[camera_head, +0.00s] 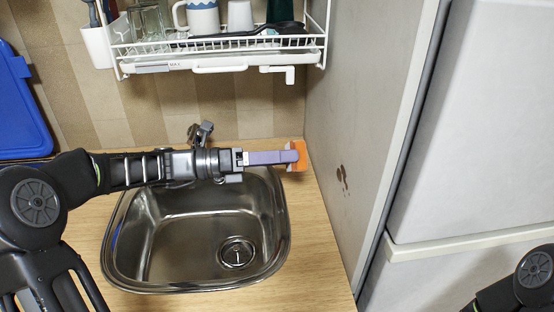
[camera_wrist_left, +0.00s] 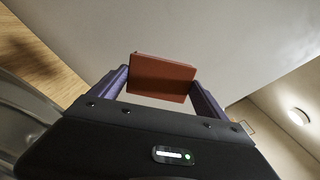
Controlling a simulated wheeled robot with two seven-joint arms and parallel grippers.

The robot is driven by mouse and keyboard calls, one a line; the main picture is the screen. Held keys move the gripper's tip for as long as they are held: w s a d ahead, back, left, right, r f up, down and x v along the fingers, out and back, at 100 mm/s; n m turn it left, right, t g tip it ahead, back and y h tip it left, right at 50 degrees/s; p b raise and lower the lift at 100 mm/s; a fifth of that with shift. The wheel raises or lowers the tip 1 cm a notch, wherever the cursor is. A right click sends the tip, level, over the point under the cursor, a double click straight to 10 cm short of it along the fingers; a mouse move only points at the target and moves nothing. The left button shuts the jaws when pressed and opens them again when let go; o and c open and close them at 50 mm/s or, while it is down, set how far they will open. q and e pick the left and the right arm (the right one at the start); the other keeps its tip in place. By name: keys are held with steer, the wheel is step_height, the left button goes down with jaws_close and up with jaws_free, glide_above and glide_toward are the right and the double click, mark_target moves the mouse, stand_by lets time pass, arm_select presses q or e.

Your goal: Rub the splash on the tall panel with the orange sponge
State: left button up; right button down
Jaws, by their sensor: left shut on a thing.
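My left gripper (camera_head: 298,156) reaches across the sink from the left and is shut on the orange sponge (camera_head: 301,148). In the left wrist view the sponge (camera_wrist_left: 161,78) sits between the two purple fingers of the left gripper (camera_wrist_left: 163,88). The tall panel (camera_head: 345,90) is the grey upright side to the right of the sink. The splash (camera_head: 342,180) is a few small brown marks on it, right of and a little lower than the sponge. In the head view the sponge looks close to the panel; I cannot tell if they touch. The right gripper is out of view.
The steel sink (camera_head: 200,225) lies under my left arm, with a faucet (camera_head: 200,132) behind it. A white dish rack (camera_head: 220,55) with cups hangs above. A blue board (camera_head: 20,105) stands at the left. The wooden counter (camera_head: 315,235) is clear right of the sink.

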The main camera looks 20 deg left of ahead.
arm_select(q)
steer(key=shift+b+x, duration=1.1)
steer(key=shift+x, duration=1.3)
steer(key=shift+d, duration=0.2)
steer(key=shift+p+x, duration=0.3)
steer(key=shift+x, duration=0.65)
steer(key=shift+s+d+p, duration=0.25)
steer(key=shift+s+d, duration=0.05)
steer(key=shift+s, duration=0.6)
steer(key=shift+s+d+p, duration=0.2)
steer(key=shift+s+d, duration=0.05)
steer(key=shift+s, duration=0.6)
